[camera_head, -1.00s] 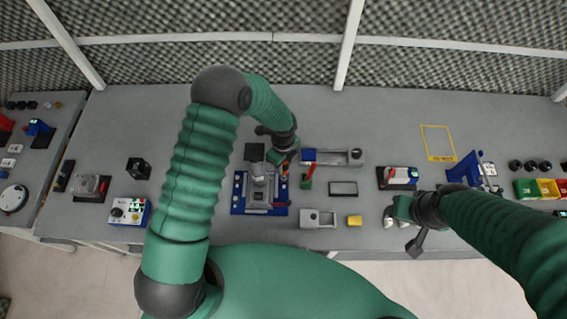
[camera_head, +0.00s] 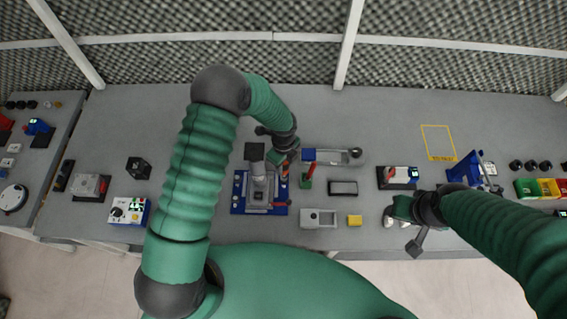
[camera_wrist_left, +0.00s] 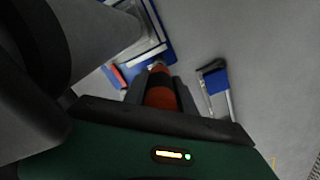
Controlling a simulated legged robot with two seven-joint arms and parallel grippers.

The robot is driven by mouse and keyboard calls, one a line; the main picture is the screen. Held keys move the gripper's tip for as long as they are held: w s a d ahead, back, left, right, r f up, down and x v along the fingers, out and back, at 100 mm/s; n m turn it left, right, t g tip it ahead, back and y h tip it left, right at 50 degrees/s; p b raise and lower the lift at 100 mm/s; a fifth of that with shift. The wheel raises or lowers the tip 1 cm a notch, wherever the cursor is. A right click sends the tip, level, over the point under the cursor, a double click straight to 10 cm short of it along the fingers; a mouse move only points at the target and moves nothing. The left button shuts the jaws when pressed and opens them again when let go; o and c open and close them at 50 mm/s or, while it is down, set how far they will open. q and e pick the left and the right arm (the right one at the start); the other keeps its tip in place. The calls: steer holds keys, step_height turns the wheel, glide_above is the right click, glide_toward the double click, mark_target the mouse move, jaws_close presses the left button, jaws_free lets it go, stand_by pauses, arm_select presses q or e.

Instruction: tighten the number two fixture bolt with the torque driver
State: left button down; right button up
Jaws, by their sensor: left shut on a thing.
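My left gripper (camera_head: 284,160) is over the right side of the blue fixture base (camera_head: 238,205), which carries a grey block. In the left wrist view the gripper (camera_wrist_left: 162,98) is shut on an orange-red cylindrical tool, the torque driver (camera_wrist_left: 160,88). Its far end points toward the fixture's edge; whether it touches a bolt cannot be told. The bolts on the fixture (camera_wrist_left: 157,47) are too small to number. My right gripper (camera_head: 395,214) is near the front edge of the bench at right; its jaws are not clear.
A control box (camera_head: 129,211) is at left. The bench's back middle is clear.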

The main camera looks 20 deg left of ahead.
stand_by(0.5)
arm_select(q)
step_height(320, 180, up, 5)
steer(key=p, duration=0.3)
steer(key=shift+p, duration=0.4)
steer(key=shift+f, duration=0.1)
